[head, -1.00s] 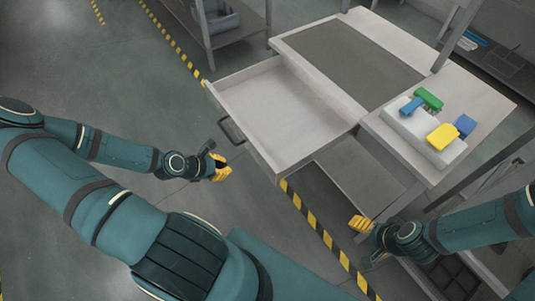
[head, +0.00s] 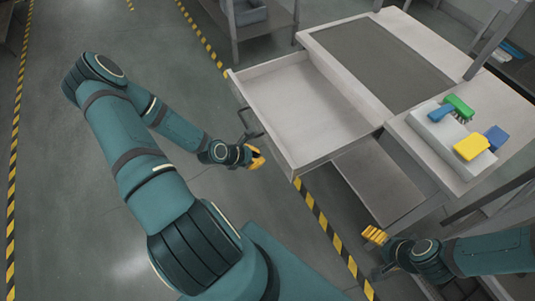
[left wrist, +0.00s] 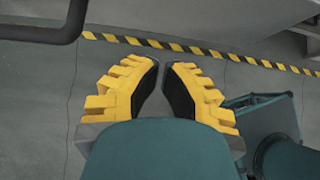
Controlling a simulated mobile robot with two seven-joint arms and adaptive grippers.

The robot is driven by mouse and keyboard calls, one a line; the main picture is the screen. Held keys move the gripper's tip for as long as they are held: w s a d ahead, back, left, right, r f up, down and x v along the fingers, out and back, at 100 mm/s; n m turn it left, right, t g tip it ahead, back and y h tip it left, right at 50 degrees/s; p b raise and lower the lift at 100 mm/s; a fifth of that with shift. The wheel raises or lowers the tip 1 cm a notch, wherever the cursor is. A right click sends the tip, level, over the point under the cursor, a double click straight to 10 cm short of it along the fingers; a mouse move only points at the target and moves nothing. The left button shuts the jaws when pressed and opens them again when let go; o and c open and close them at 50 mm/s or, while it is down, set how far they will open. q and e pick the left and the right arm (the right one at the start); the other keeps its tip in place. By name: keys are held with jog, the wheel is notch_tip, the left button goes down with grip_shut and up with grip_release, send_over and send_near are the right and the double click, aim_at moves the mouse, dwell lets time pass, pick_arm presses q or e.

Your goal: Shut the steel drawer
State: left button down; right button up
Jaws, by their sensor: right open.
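The steel drawer (head: 300,104) is pulled far out of the workbench (head: 420,125), its empty tray showing. Its dark bar handle (head: 247,124) is on the front, facing left; a dark bar that looks like this handle (left wrist: 45,33) crosses the top left of the left wrist view. My left gripper (head: 258,158) is beside the drawer front, just below the handle in the picture and apart from it. Its yellow fingers (left wrist: 164,68) come nearly together with nothing between them. My right gripper (head: 368,236) is open and empty, low near the bench's lower shelf.
A white block (head: 436,130) with a green brush (head: 459,105), a blue item (head: 440,113), a yellow item (head: 471,147) and another blue piece (head: 496,138) is on the bench top. Yellow-black tape (head: 325,222) runs under the drawer. Floor left of the drawer is clear.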

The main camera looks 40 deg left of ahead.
aim_at(274, 154)
pick_arm(q)
jog(key=shift+w+d, duration=0.25)
jog(key=shift+w, duration=0.4)
jog(key=shift+w+d, duration=0.3)
jog(key=shift+w, duration=0.35)
jog(key=shift+w+d, duration=0.25)
jog(key=shift+w, duration=0.4)
pick_arm(e)
jog(key=shift+f, duration=0.15)
